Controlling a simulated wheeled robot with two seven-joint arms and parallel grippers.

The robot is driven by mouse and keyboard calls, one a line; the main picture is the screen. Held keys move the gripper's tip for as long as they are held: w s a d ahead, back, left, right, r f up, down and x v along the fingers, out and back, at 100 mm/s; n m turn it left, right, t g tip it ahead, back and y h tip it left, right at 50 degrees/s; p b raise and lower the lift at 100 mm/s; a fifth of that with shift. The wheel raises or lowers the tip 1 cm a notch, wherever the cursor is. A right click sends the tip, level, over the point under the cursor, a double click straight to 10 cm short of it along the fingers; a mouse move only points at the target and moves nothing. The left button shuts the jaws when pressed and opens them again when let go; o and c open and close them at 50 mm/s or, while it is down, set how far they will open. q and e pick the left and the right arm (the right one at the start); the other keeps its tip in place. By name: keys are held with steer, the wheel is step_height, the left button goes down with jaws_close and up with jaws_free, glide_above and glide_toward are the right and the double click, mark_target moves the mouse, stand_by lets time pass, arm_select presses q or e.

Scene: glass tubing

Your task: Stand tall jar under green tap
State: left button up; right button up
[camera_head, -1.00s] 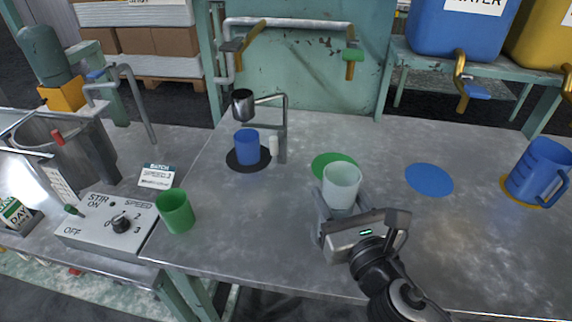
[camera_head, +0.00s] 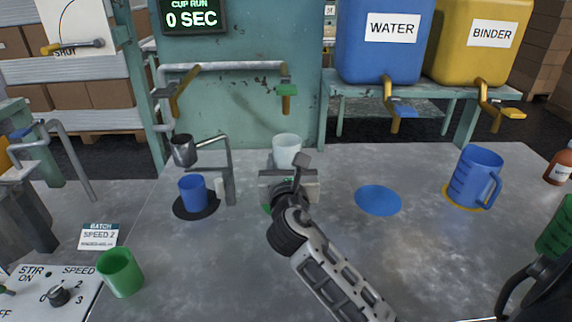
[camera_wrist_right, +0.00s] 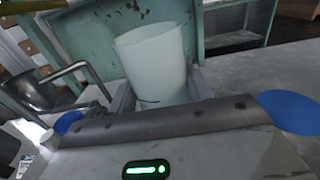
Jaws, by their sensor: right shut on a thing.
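The tall jar, a pale translucent cup (camera_head: 287,148), is upright in my right gripper (camera_head: 288,172). The right wrist view also shows the jar (camera_wrist_right: 152,62) between the two fingers (camera_wrist_right: 162,96). The gripper's body hides the jar's lower part in the head view, so I cannot tell whether its base touches the table. The green tap (camera_head: 287,90) hangs from a grey pipe on the teal panel. The jar appears below this tap in the head view, with a gap between rim and spout. I cannot tell whether it is straight beneath. My left gripper is not in view.
A blue cup (camera_head: 193,192) stands on a black disc beside a metal stand with a steel cup (camera_head: 183,150). A green cup (camera_head: 120,272) is front left. A blue disc (camera_head: 378,200) lies bare to the right. A blue jug (camera_head: 473,177) stands farther right.

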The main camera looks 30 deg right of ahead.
steer(key=w+d+f, duration=0.1)
steer(key=w, duration=0.1)
steer(key=w+d+f+b, duration=0.1)
steer(key=w+f, duration=0.1)
steer(key=shift+d+f, duration=0.2)
steer(key=shift+f, duration=0.1)
steer(key=o, duration=1.4)
steer(key=shift+f, duration=0.15)
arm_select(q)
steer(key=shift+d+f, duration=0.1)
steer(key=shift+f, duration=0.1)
arm_select(e)
steer(key=v, duration=1.2)
steer(key=shift+s, duration=0.1)
